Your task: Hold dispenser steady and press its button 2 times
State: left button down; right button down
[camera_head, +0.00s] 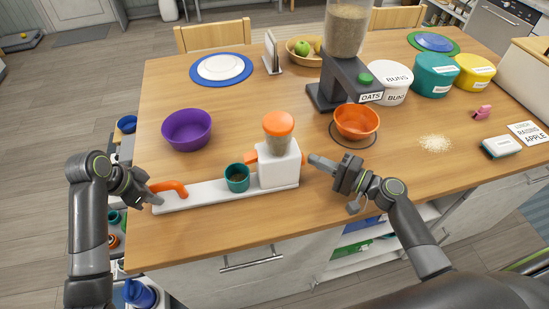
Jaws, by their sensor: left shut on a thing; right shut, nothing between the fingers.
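The white dispenser (279,168) stands on the table, with an orange-lidded clear hopper (279,136) holding tan contents. Its long flat base (211,191) runs left to an orange handle (170,187). My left gripper (150,187) is shut on that handle. A teal cup (237,177) with something brown inside stands on the base beside the white body, near an orange spout (250,157). My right gripper (315,161) is shut and empty, its tips close to the body's right side. A bit of orange shows there, mostly hidden; whether the tips touch it I cannot tell.
A grey dispenser (342,78) labelled OATS with a green button (365,79) stands behind, over an orange bowl (356,122). A purple bowl (187,129) is at left. Spilled grains (436,143) lie at right. The table's front edge is close below the base.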

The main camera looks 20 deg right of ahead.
jog(key=shift+a, duration=0.25)
jog(key=shift+a, duration=0.6)
pick_arm(q)
jog(key=shift+s+d, duration=0.1)
jog(key=shift+d, duration=0.1)
pick_arm(e)
jog(key=shift+a+r, duration=0.1)
jog(key=shift+a, duration=0.5)
pick_arm(q)
jog(key=shift+a, duration=0.1)
pick_arm(e)
jog(key=d, duration=0.2)
jog(key=s+d, duration=0.1)
jog(key=d, duration=0.2)
jog(key=shift+d, duration=0.1)
jog(key=v, duration=0.9)
pick_arm(q)
jog(key=shift+a, duration=0.1)
pick_arm(e)
jog(key=shift+w, duration=0.1)
